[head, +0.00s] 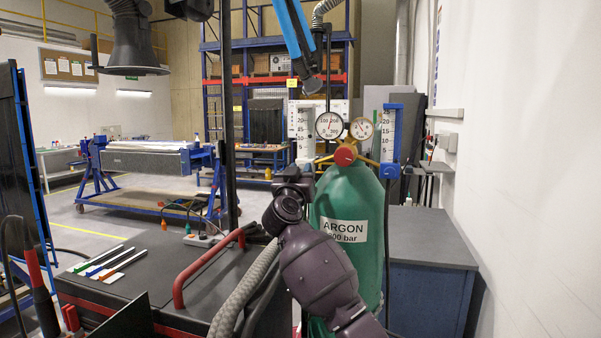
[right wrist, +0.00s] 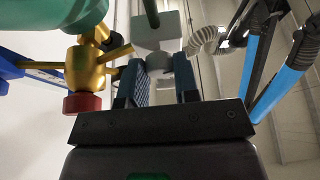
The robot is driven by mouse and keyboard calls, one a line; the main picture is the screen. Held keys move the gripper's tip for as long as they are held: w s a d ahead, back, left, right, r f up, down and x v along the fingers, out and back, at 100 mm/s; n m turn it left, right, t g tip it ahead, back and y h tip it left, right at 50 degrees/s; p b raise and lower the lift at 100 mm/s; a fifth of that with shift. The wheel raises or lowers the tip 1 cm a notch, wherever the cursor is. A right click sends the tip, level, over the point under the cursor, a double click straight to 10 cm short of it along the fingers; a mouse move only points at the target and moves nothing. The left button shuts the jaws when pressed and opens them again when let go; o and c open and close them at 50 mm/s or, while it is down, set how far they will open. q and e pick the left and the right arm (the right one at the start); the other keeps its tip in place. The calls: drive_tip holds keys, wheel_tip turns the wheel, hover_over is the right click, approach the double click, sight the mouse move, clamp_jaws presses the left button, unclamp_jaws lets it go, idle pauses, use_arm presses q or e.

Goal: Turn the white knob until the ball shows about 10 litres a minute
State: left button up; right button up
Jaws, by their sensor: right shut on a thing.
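My right gripper (head: 297,172) reaches up to the foot of the white-bodied flowmeter (head: 306,130), left of the gauges in the head view. In the right wrist view my right gripper (right wrist: 160,80) has its two fingers on either side of the pale white knob (right wrist: 158,62), shut on it. The pale flowmeter body (right wrist: 155,30) shows just beyond the knob. In the head view the knob is hidden by my gripper and wrist. The ball cannot be made out in the white flowmeter's tube, so its reading cannot be told. My left gripper is not in view.
The green argon cylinder (head: 347,205) stands behind my right arm. Its red knob (head: 345,156) and brass fittings are close to the gripper, also in the wrist view (right wrist: 82,103). A blue flowmeter (head: 391,140) and two round gauges (head: 329,125) sit to the right.

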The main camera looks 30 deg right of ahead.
drive_tip(key=shift+w+r+m+g+h+p, duration=0.1)
drive_tip(key=shift+m+g+h+p, duration=0.2)
drive_tip(key=shift+m+p, duration=0.4)
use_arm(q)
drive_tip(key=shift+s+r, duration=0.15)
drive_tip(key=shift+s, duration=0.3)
use_arm(e)
drive_tip(key=shift+m+g+h, duration=0.3)
drive_tip(key=shift+m+g, duration=0.2)
drive_tip(key=shift+m, duration=0.5)
drive_tip(key=o, duration=0.9)
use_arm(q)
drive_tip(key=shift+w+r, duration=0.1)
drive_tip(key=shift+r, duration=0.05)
use_arm(e)
drive_tip(key=shift+o, duration=0.2)
use_arm(q)
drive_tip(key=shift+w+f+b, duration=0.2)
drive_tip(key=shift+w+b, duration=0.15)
drive_tip(key=shift+b, duration=0.45)
use_arm(e)
drive_tip(key=v, duration=1.1)
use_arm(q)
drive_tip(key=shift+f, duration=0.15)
use_arm(e)
drive_tip(key=shift+d, duration=0.1)
